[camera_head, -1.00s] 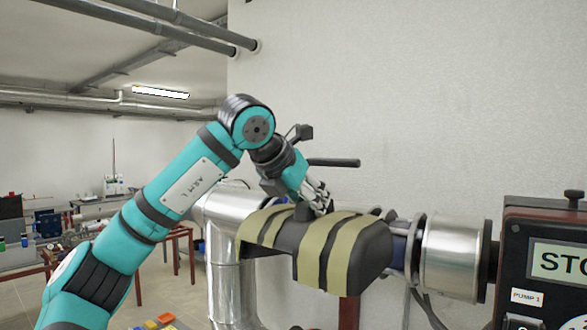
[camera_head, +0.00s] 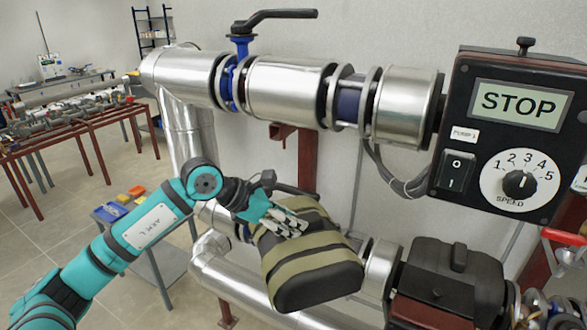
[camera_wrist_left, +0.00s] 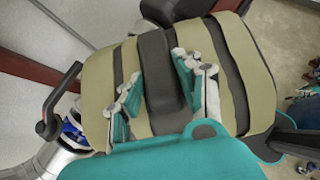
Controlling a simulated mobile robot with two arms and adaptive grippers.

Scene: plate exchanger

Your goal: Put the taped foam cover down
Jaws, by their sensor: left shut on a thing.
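The taped foam cover (camera_head: 316,272) is a dark grey block with olive tape bands. In the head view it is in the lower middle, tilted, in front of the lower pipe. My left gripper (camera_head: 290,222) is shut on it from above. In the left wrist view the fingers of my left gripper (camera_wrist_left: 158,85) straddle a dark raised ridge on top of the cover (camera_wrist_left: 250,70). Whether the cover touches the pipe behind it cannot be told. My right gripper is not in view.
The upper silver pipe (camera_head: 285,85) has a blue valve with a black lever (camera_head: 275,18). A pump control box (camera_head: 512,130) reading STOP is at right. A dark pump cover (camera_head: 455,280) is at lower right. A small grey table (camera_head: 165,262) with coloured bins stands at left.

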